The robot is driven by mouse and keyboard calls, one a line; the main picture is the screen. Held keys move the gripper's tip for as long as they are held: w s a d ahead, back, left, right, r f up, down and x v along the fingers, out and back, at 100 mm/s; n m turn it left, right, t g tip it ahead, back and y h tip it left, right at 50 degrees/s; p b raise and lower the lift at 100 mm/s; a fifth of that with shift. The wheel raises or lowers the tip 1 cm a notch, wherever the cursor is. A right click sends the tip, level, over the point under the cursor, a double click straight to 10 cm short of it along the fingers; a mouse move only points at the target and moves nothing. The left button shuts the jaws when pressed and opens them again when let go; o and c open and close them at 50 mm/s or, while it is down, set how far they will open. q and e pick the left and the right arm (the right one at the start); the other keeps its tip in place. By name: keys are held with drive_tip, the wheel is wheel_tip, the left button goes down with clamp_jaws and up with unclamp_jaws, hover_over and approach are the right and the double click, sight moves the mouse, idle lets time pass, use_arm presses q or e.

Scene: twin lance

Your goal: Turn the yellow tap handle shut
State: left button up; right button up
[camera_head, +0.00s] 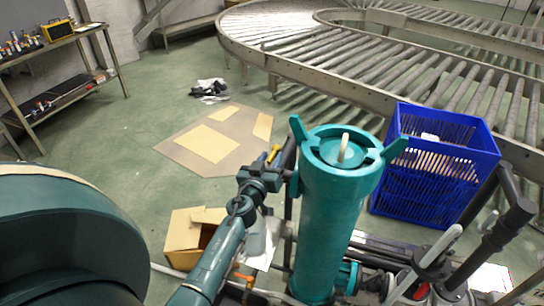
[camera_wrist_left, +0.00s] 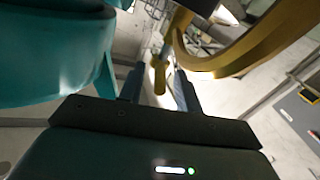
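The yellow tap handle (camera_head: 273,154) shows as a small yellow piece beside the teal cylinder (camera_head: 330,215) in the head view. In the left wrist view a yellow bar end (camera_wrist_left: 159,76), which looks like this handle, lies between the fingers, with a gap on each side. My left gripper (camera_head: 268,165) is at the handle, left of the cylinder. In the left wrist view its two dark fingers (camera_wrist_left: 159,90) are apart and hold nothing. The tap body is mostly hidden. I cannot make out my right gripper.
A thick curved yellow part (camera_wrist_left: 245,45) is close to the fingers at upper right. A blue crate (camera_head: 435,165) stands right of the cylinder, near a roller conveyor (camera_head: 370,60). A cardboard box (camera_head: 187,238) and flat cardboard (camera_head: 180,158) lie on the floor at left.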

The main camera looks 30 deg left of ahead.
use_arm(q)
drive_tip(key=shift+s, duration=0.1)
drive_tip(key=shift+c, duration=0.5)
clamp_jaws()
use_arm(e)
drive_tip(key=shift+s+f, duration=0.25)
drive_tip(key=shift+s, duration=0.05)
drive_tip(key=shift+w+r, duration=0.15)
